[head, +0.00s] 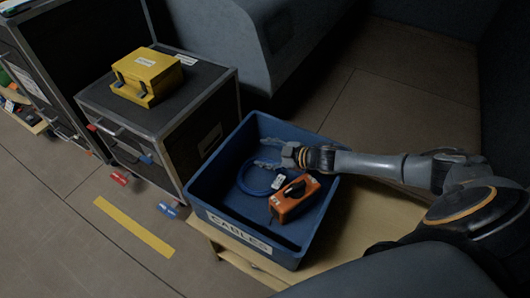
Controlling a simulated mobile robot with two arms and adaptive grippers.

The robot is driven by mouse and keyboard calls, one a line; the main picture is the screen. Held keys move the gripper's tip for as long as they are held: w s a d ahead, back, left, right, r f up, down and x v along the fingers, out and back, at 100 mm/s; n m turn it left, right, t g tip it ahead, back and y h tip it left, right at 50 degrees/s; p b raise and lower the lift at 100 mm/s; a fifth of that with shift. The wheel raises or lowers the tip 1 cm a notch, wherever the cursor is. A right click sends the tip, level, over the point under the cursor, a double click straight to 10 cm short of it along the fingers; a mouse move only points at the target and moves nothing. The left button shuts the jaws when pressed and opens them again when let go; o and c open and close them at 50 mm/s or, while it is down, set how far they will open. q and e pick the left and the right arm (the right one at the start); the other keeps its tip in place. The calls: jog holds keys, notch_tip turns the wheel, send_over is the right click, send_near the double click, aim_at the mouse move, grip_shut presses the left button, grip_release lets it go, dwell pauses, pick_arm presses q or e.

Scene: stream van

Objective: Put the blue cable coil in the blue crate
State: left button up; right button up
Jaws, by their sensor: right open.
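The blue crate (201,195) has a label reading CABLES on its front wall and stands on a light wooden surface. The blue cable coil (245,186) lies inside the crate, on its left side, partly hidden by my right gripper. My right gripper (262,153) comes in from the right and is over the crate, close above the coil, with its fingers open and pointing left. I cannot tell whether it touches the coil. My left gripper is not in view.
An orange device (294,202) with a dark handle lies in the crate, right of the coil. A black case (180,118) stands left of the crate with a yellow box (147,70) on top. The wooden surface (355,215) is bare right of the crate.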

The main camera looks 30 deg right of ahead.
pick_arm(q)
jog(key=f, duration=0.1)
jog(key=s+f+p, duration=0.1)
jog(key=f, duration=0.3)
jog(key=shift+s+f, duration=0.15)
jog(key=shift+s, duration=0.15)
pick_arm(e)
jog(key=v, duration=0.7)
jog(key=shift+s+d, duration=0.1)
pick_arm(q)
jog(key=shift+p, duration=0.35)
pick_arm(e)
jog(key=shift+r, duration=0.15)
